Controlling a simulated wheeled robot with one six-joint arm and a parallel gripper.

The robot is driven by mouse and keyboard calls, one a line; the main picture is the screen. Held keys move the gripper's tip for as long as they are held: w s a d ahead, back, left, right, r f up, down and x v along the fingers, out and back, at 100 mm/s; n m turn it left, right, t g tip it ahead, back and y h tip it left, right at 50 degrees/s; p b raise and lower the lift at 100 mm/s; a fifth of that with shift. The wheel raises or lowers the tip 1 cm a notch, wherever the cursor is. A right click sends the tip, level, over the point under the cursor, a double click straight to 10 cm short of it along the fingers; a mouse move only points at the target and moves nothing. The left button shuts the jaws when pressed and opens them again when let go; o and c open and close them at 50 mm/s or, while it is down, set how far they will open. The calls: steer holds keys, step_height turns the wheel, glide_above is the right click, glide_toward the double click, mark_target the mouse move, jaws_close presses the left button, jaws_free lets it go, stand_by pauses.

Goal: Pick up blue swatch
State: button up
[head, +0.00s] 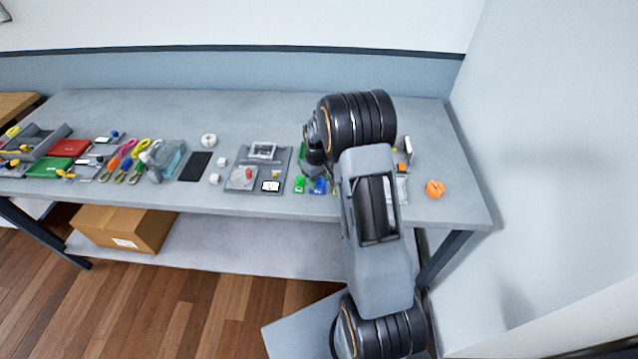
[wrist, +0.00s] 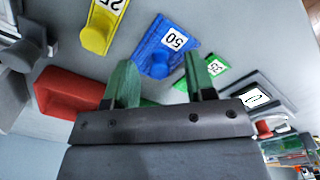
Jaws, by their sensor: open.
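The blue swatch (wrist: 167,47), marked 50 on a white label and bearing a round blue knob, lies on the table in the wrist view. It shows small in the head view (head: 319,187), beside my arm. My gripper (wrist: 163,80) is open, its two green fingers apart. In the wrist view the swatch appears beyond and between the fingertips, with nothing held.
A yellow swatch (wrist: 101,25) and a green swatch (wrist: 207,70) lie on either side of the blue one. A red block (wrist: 72,93) is near the left finger. A grey tray (head: 240,160) and an orange object (head: 435,188) are on the table (head: 455,205).

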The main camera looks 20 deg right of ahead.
steer(key=shift+f, duration=0.4)
jaws_close()
